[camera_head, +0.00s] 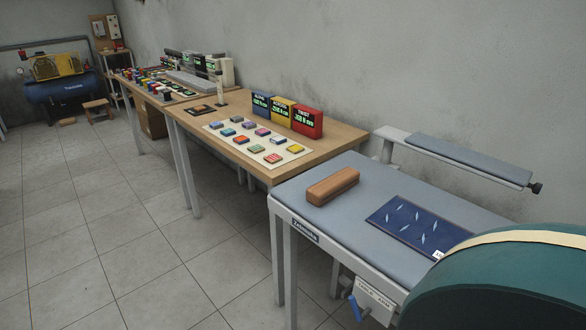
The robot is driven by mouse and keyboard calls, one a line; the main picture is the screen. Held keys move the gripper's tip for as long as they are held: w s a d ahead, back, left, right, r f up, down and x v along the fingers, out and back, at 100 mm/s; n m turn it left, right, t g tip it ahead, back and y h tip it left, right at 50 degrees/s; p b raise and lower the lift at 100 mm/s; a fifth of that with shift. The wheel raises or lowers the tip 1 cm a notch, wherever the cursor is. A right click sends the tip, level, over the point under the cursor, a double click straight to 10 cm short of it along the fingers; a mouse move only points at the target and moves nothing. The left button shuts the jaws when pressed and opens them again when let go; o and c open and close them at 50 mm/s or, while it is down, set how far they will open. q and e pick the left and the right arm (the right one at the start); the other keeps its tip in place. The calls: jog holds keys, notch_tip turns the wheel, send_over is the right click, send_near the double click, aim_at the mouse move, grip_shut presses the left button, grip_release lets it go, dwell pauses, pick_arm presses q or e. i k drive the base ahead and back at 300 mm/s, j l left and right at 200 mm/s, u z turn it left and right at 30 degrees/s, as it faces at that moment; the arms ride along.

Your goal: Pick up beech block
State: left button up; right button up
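A brown, wood-coloured block (333,186) with rounded edges lies on the grey padded top (316,235) of the nearest bench, towards its far left part. It is the only thing here that looks like the beech block, but I cannot tell its material for sure. It lies flat, with its long side running from lower left to upper right, and nothing touches it from above. Neither of my grippers is in view.
A dark blue mat (395,229) with small light shapes lies right of the block. A raised grey rest (468,160) stands behind. A large teal rounded shape (510,285) covers the lower right. A wooden table (345,137) with coloured blocks adjoins. The tiled floor (85,240) is clear.

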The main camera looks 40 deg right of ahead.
aim_at(319, 193)
jog(key=i+z, duration=0.35)
jog(key=i+j+z, duration=0.55)
jog(key=i+z, duration=0.15)
jog(key=i, duration=0.1)
